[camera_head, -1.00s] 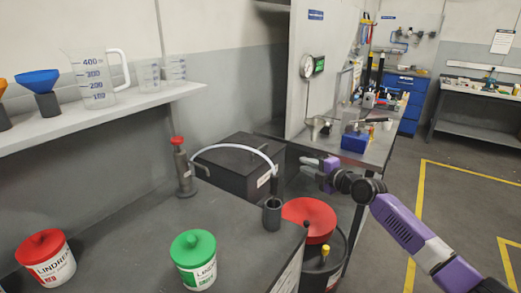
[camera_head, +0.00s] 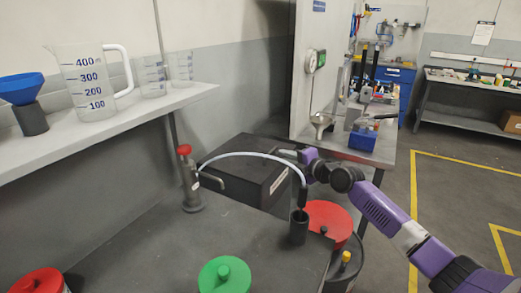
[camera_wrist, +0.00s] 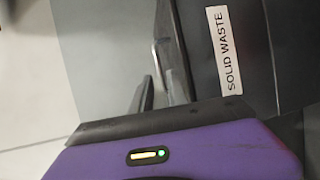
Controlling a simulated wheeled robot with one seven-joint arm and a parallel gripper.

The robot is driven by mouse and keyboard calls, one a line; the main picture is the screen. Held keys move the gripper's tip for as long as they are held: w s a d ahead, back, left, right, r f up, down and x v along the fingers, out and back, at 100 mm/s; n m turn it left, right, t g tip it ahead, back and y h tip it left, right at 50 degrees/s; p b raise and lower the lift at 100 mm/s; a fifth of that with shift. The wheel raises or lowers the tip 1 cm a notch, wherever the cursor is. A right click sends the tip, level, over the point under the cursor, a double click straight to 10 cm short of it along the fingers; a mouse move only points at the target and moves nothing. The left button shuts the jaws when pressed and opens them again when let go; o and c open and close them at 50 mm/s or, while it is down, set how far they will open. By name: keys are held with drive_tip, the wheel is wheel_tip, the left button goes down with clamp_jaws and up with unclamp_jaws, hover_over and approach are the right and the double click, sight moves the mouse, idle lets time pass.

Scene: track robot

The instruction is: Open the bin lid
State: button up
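The black box-shaped bin (camera_head: 240,186) stands behind the dark bench, its flat lid (camera_head: 235,157) lying closed. A white label on its right side shows in the head view; in the wrist view the bin (camera_wrist: 288,45) fills the right, its label reading SOLID WASTE. A thin grey metal piece (camera_wrist: 155,56) shows left of the label, perhaps a handle. My gripper (camera_head: 287,154) is at the bin's back right edge, close to lid height. In the wrist view, dark finger parts (camera_wrist: 146,95) point toward the bin's edge. Contact and the finger gap are unclear.
A hose arches from a red-topped pump (camera_head: 188,178) to a dark cup (camera_head: 298,228), in front of the bin. A red-lidded drum (camera_head: 329,216) stands below my arm. A green-lidded tub (camera_head: 224,276) is on the bench. Floor on the right is open.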

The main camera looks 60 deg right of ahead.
sight(271, 151)
drive_tip(key=shift+p+x, duration=0.3)
drive_tip(key=shift+x, duration=3.8)
drive_tip(key=shift+r, duration=0.1)
drive_tip(key=shift+c, duration=0.2)
clamp_jaws()
